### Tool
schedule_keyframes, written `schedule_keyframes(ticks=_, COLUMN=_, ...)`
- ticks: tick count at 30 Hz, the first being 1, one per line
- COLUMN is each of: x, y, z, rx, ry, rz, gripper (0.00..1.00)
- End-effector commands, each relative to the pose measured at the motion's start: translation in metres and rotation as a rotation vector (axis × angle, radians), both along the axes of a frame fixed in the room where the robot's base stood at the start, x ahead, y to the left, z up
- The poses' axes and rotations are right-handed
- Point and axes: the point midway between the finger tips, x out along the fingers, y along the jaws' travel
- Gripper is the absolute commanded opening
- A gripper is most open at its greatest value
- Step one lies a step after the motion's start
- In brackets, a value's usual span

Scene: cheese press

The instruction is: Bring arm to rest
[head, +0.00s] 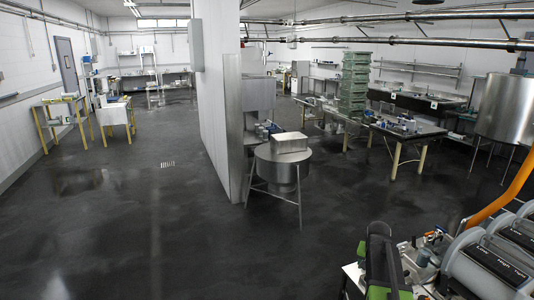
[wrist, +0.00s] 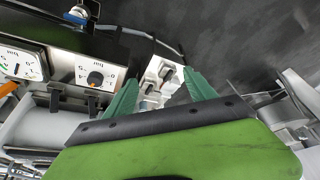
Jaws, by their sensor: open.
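My gripper (wrist: 160,80) shows in the wrist view as two dark green fingers spread apart, beyond a black edge and a bright green panel of my own. Nothing is held between the fingers. Past them are pale metal fittings, too partial to identify. In the head view my green and black arm (head: 383,262) is at the bottom right, beside a machine with grey drums (head: 480,265). The fingertips cannot be made out there. I cannot tell whether the arm touches the machine.
White dial panels (wrist: 97,76) are left of the fingers in the wrist view. In the head view, an orange pipe (head: 502,200) rises behind the drums. A steel vat on legs (head: 277,170) stands mid-floor beside a partition (head: 218,110). The dark floor (head: 150,230) at left is clear.

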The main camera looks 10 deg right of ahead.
Motion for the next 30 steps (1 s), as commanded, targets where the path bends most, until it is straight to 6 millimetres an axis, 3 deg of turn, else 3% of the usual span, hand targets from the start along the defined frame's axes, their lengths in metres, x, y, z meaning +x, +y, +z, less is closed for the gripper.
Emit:
schedule_keyframes(ticks=1, x=0.004, y=0.050, z=-0.001, rx=0.008, ry=0.011, rz=0.068, gripper=0.64)
schedule_keyframes(ticks=4, x=0.000, y=0.139, z=-0.005, rx=0.028, ry=0.051, rz=0.202, gripper=0.64)
schedule_keyframes(ticks=6, x=-0.014, y=0.198, z=-0.008, rx=0.042, ry=0.093, rz=0.301, gripper=0.64)
schedule_keyframes(ticks=9, x=-0.048, y=0.269, z=-0.012, rx=0.063, ry=0.165, rz=0.441, gripper=0.64)
schedule_keyframes(ticks=12, x=-0.090, y=0.308, z=-0.015, rx=0.084, ry=0.246, rz=0.550, gripper=0.64)
schedule_keyframes(ticks=15, x=-0.123, y=0.311, z=-0.017, rx=0.110, ry=0.323, rz=0.604, gripper=0.64)
schedule_keyframes(ticks=17, x=-0.132, y=0.312, z=-0.017, rx=0.121, ry=0.355, rz=0.631, gripper=0.64)
schedule_keyframes(ticks=25, x=-0.133, y=0.311, z=-0.017, rx=0.122, ry=0.371, rz=0.656, gripper=0.64)
schedule_keyframes(ticks=30, x=-0.132, y=0.311, z=-0.017, rx=0.122, ry=0.370, rz=0.655, gripper=0.42)
